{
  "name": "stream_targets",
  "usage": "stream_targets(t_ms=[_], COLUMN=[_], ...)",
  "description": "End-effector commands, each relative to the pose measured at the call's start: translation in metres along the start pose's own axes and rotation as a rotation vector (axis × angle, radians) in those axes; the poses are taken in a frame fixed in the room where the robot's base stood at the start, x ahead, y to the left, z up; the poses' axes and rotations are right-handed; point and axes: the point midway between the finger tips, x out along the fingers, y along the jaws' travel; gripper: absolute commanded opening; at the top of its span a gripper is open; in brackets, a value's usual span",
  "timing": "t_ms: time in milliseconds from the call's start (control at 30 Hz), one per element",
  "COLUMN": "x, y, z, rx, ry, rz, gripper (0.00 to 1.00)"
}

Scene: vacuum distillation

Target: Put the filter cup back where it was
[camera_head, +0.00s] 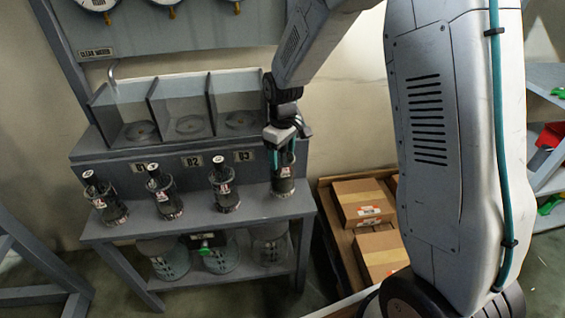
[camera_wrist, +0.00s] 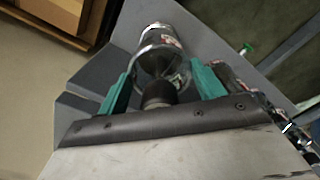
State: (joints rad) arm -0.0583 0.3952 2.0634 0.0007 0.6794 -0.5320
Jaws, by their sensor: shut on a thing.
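My gripper (camera_head: 281,150) is at the right end of the grey bench (camera_head: 190,218), its teal fingers closed around the upper part of a dark filter cup (camera_head: 284,184). In the wrist view the cup (camera_wrist: 160,52) lies between the two teal fingers of my gripper (camera_wrist: 160,82), with its dark neck towards me and a clear, silvery body with a red-and-white label beyond. The cup looks upright, over or on the bench's right edge; I cannot tell whether its base touches the bench. Three similar cups stand to its left: one (camera_head: 223,186), another (camera_head: 163,192) and the leftmost (camera_head: 103,199).
A clear three-part tank (camera_head: 185,108) stands behind the cups, above numbered plates. Larger clear vessels (camera_head: 164,257) sit on the lower shelf. Cardboard boxes (camera_head: 364,201) lie in a wooden crate to the right. My own arm covers much of the right side.

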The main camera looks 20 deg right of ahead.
Motion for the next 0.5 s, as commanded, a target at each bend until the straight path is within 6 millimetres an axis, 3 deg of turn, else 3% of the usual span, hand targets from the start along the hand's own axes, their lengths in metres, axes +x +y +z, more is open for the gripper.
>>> stream_targets(t_ms=[300,500], x=[0.032,0.033], y=[-0.001,-0.001], z=[0.001,0.001], rx=[-0.001,-0.001], ry=[-0.003,-0.001], rz=[-0.002,-0.001], gripper=[0.0,0.0])
